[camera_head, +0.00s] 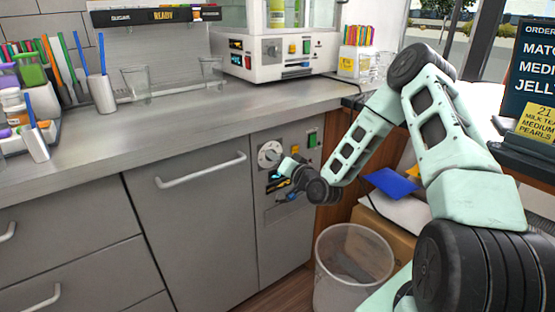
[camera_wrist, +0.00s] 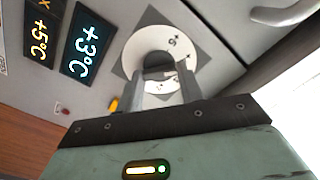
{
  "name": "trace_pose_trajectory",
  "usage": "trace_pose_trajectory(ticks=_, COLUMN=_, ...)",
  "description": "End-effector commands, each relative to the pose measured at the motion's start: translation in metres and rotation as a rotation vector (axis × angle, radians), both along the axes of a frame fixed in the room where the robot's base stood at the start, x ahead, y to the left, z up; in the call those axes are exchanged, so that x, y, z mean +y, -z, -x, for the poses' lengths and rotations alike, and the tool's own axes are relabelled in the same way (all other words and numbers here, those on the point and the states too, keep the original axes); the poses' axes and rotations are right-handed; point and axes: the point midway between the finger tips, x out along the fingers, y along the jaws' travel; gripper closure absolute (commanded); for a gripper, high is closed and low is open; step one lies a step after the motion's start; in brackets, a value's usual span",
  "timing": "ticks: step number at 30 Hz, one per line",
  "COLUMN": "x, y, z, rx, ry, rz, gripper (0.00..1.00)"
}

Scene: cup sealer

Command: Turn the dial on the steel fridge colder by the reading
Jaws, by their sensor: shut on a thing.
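The dial (camera_head: 269,153) is on the control panel (camera_head: 290,142) at the right end of the steel fridge front (camera_head: 195,220). In the wrist view the dial (camera_wrist: 146,42) is a white disc with black printed marks, set on a dark grey square. My gripper (camera_head: 283,164) is at the dial, with its two fingers (camera_wrist: 158,72) shut on the dial's knob. The fingers hide part of the knob and scale. Two displays sit beside the dial: one reads +3°C (camera_wrist: 88,45), the other +5°C (camera_wrist: 40,45).
A sealer machine (camera_head: 270,55), cups and pen holders stand on the steel counter (camera_head: 180,120) above. A fridge handle (camera_head: 200,170) is left of the dial. A waste bin (camera_head: 335,285) stands on the floor below right, near a cardboard box (camera_head: 388,222).

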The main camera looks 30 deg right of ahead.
Motion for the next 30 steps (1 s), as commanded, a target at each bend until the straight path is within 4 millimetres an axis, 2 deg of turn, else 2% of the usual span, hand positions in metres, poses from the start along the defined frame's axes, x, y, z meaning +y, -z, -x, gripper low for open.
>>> trace_pose_trajectory(ticks=8, x=-0.001, y=0.0, z=0.0, rx=0.0, ry=0.001, rz=0.001, gripper=0.86)
trace_pose_trajectory(ticks=9, x=-0.001, y=0.0, z=0.0, rx=0.0, ry=0.001, rz=0.001, gripper=0.57)
trace_pose_trajectory(ticks=11, x=-0.001, y=0.0, z=0.0, rx=0.0, ry=0.001, rz=0.001, gripper=0.41)
trace_pose_trajectory(ticks=22, x=-0.001, y=0.0, z=0.004, rx=0.001, ry=0.001, rz=0.001, gripper=0.41)
trace_pose_trajectory(ticks=26, x=-0.001, y=0.001, z=0.021, rx=0.003, ry=0.0, rz=0.001, gripper=0.41)
trace_pose_trajectory(ticks=30, x=-0.003, y=0.001, z=0.051, rx=0.003, ry=0.001, rz=0.002, gripper=0.41)
